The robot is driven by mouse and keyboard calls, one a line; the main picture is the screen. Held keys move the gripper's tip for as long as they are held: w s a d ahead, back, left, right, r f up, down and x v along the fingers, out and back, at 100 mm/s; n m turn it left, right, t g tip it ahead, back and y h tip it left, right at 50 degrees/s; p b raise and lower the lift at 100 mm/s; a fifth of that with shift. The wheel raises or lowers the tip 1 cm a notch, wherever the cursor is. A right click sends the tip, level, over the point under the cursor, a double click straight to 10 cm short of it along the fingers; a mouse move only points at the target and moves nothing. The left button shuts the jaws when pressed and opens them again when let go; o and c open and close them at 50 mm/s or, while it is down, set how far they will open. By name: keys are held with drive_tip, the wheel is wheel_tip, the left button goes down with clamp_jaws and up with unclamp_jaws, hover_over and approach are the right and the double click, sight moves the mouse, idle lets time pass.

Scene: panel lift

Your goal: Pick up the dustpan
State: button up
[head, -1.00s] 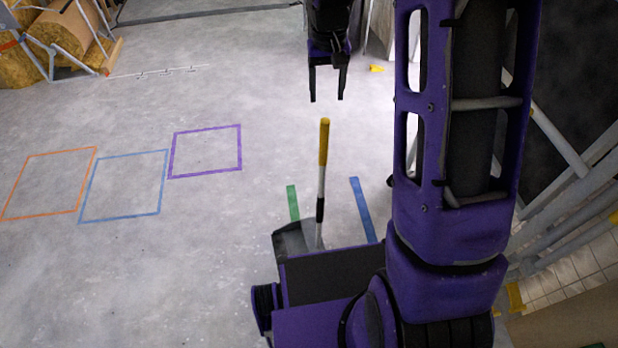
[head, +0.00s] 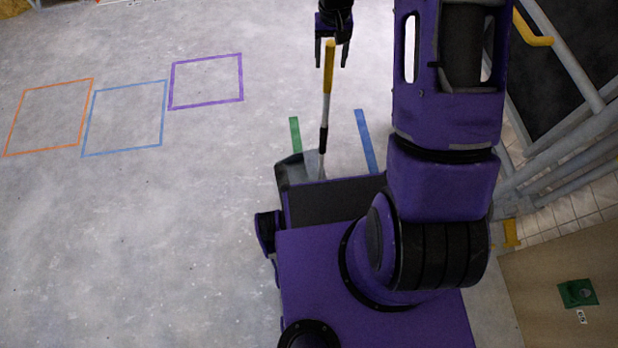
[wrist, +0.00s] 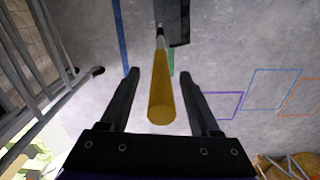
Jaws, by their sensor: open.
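The dustpan (head: 297,170) stands on the floor just beyond the front of my base, its long handle upright. The handle has a yellow grip (head: 329,66) on top and a white and black shaft below. My gripper (head: 331,64) is open around the top of the yellow grip in the head view. In the wrist view, the yellow grip (wrist: 161,98) lies between the two fingers of my gripper (wrist: 161,75), with a gap on each side. The dark pan (wrist: 179,22) shows at the top there, partly cut off. My base hides part of the pan in the head view.
Green (head: 295,134) and blue (head: 365,140) floor strips lie beside the dustpan. Orange, blue and purple taped squares mark open floor at left. Grey railings (head: 570,150) and a brown panel (head: 560,275) stand close on the right.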

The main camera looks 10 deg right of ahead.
sight(329, 69)
drive_tip(key=f, duration=0.4)
drive_tip(key=shift+w+f, duration=0.3)
clamp_jaws()
drive_tip(key=shift+a, duration=0.1)
idle(1.0)
